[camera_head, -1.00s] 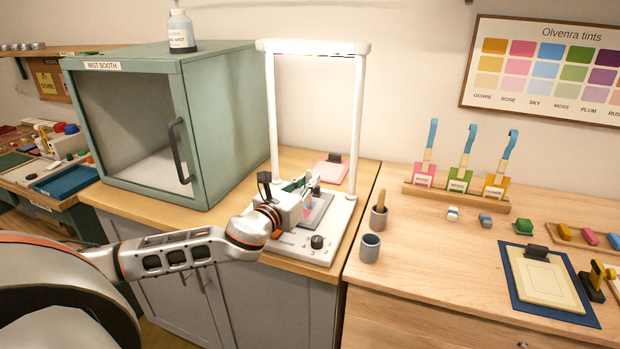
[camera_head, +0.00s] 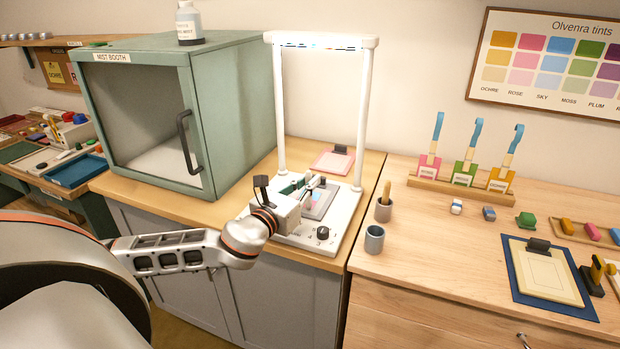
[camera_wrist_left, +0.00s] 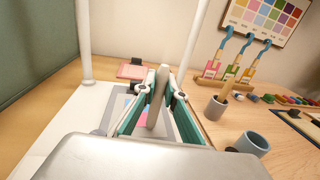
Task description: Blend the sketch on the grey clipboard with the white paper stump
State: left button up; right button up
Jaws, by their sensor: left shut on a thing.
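My left gripper (camera_head: 305,187) is over the left part of the grey clipboard (camera_head: 325,204), which lies on the white base of the lamp stand. Its green-padded fingers (camera_wrist_left: 158,108) are shut on the white paper stump (camera_wrist_left: 157,98), which stands roughly upright, a little tilted, between them. The stump also shows small in the head view (camera_head: 313,181). Pink and blue patches of the sketch (camera_wrist_left: 143,117) show beside the stump. Its lower tip is hidden or too small to tell whether it touches the paper. My right gripper is not in view.
The lamp stand's white posts (camera_head: 361,120) rise behind the clipboard; a dark knob (camera_head: 323,233) sits on its front. The green mist booth (camera_head: 235,120) stands left. A pink clipboard (camera_head: 333,161) lies behind. Grey cups (camera_head: 374,240) and a blue mat (camera_head: 515,290) are right.

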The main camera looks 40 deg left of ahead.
pick_arm(q)
jog(key=shift+p, duration=0.35)
jog(key=shift+w+a, duration=0.2)
jog(key=shift+w, duration=0.75)
jog(key=shift+w+a, duration=0.25)
jog(key=shift+w, duration=0.65)
jog(key=shift+w+a, duration=0.2)
jog(key=shift+w, duration=0.75)
jog(key=shift+w, duration=0.1)
jog(key=shift+w+a+f, duration=0.1)
jog(key=shift+w+a, duration=0.05)
jog(key=shift+w, duration=0.45)
jog(key=shift+w+a, duration=0.15)
jog(key=shift+w, duration=0.45)
jog(key=shift+s+a, duration=0.25)
jog(key=shift+a, duration=0.75)
jog(key=shift+s+d+p, duration=0.2)
jog(key=shift+s+p, duration=0.05)
jog(key=shift+s, duration=0.45)
jog(key=shift+s+d+p, duration=0.15)
jog(key=shift+s+p, duration=0.05)
jog(key=shift+s, duration=0.5)
jog(key=shift+s, duration=0.1)
